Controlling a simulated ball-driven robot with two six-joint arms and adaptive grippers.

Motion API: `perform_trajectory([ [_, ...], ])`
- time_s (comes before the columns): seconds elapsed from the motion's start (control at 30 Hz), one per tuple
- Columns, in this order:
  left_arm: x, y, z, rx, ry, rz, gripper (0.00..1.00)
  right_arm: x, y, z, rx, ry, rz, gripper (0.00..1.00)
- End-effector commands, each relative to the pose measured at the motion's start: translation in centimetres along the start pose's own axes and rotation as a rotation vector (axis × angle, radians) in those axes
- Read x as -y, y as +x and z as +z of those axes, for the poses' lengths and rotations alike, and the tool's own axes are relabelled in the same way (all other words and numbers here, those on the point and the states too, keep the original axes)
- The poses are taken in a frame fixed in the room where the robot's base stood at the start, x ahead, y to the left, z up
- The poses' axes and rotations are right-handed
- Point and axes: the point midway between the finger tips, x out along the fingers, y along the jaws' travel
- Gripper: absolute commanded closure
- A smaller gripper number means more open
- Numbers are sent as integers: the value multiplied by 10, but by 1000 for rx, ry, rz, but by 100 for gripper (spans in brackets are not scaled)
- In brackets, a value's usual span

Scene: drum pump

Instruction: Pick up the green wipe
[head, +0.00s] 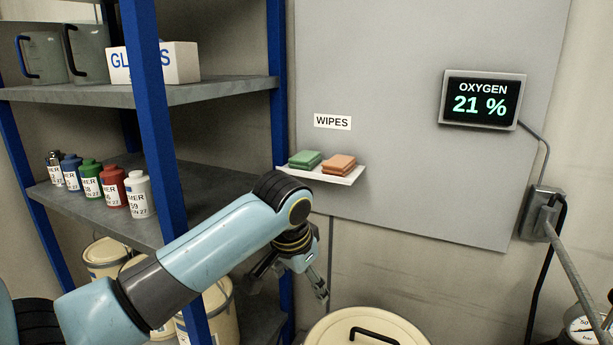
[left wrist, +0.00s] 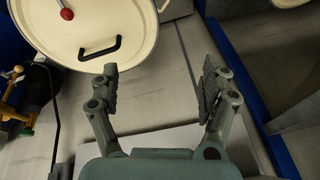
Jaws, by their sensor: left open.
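The green wipe (head: 305,159) lies on a small white wall shelf (head: 345,179) under the WIPES label, in the head view. An orange wipe stack (head: 339,164) lies just to its right on the same shelf. My left gripper (head: 297,288) is below the shelf and points downward, apart from the wipes. In the left wrist view my left gripper (left wrist: 158,85) is open, with nothing between its fingers. The green wipe does not show in that view. My right gripper is not in view.
A blue-framed rack (head: 150,100) with bottles and a GLOVES box (head: 180,63) stands at the left. A cream drum lid (head: 366,330) is below the shelf and also shows in the left wrist view (left wrist: 75,35). An oxygen display (head: 482,100) hangs at the right. The wall around the shelf is clear.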

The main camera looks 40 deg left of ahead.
Motion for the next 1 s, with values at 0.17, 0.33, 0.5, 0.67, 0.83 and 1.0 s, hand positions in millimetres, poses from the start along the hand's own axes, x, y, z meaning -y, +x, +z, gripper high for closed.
perform_trajectory([
  [0.17, 50, -43, -80, -20, -59, -27, 20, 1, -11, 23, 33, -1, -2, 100],
  [0.33, 114, -98, -155, -33, -164, -36, 20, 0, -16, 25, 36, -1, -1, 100],
  [0.5, 173, -149, -206, -46, -290, -11, 20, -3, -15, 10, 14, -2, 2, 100],
  [0.67, 197, -169, -223, -52, -348, 11, 20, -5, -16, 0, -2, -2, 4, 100],
  [0.83, 200, -148, -227, -50, -358, 17, 20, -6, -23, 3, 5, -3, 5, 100],
  [1.0, 199, -124, -229, -54, -356, 15, 20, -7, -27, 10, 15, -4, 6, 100],
])
